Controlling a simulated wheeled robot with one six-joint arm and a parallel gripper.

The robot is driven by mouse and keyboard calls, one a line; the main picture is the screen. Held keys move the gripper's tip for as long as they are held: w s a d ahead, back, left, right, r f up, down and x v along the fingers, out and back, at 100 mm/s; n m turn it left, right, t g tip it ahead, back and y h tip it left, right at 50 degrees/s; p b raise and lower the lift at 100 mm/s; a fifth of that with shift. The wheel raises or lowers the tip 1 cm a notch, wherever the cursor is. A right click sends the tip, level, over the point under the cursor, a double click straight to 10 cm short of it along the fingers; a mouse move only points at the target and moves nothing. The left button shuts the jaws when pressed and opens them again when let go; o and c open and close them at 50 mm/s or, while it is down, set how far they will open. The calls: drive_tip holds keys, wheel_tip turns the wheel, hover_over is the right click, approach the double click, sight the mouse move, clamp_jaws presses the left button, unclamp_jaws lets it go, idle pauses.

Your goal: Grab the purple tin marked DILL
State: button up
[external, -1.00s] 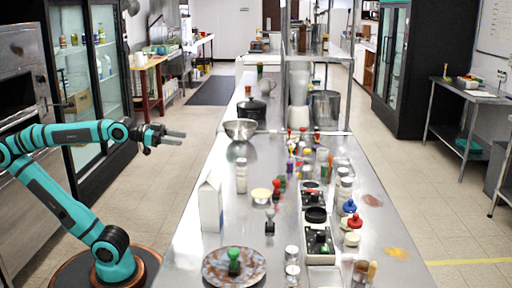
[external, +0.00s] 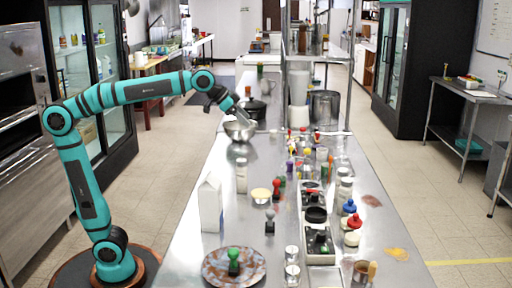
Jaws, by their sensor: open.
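I cannot make out a tin marked DILL; no label is readable at this size. A small purple item (external: 290,166) stands in the cluster of small bottles and jars at the middle of the steel counter, but I cannot tell whether it is a tin. My gripper (external: 246,119) is open and points down to the right, over or just behind the metal bowl (external: 238,133) near the dark pot. It is to the left of and farther back than the purple item, well apart from it.
A white carton (external: 210,204) and a pale shaker (external: 241,178) stand on the counter's left side. A plate (external: 212,272) bearing a green object lies in front. A dark pot (external: 257,113) stands behind the bowl. Several jars crowd the right side.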

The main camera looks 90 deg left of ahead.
drive_tip(key=w+a+f+g, duration=0.4)
drive_tip(key=w+a, duration=0.6)
drive_tip(key=w, duration=0.2)
drive_tip(key=n+g+h, duration=0.1)
drive_tip(key=g+h, duration=0.1)
drive_tip(key=g, duration=0.3)
hover_over(290, 162)
wheel_tip(290, 162, down, 7)
wheel_tip(290, 162, down, 12)
drive_tip(key=shift+a+f, duration=0.15)
drive_tip(key=shift+d+f, duration=0.2)
drive_tip(key=shift+f, duration=2.4)
drive_tip(key=c, duration=1.1)
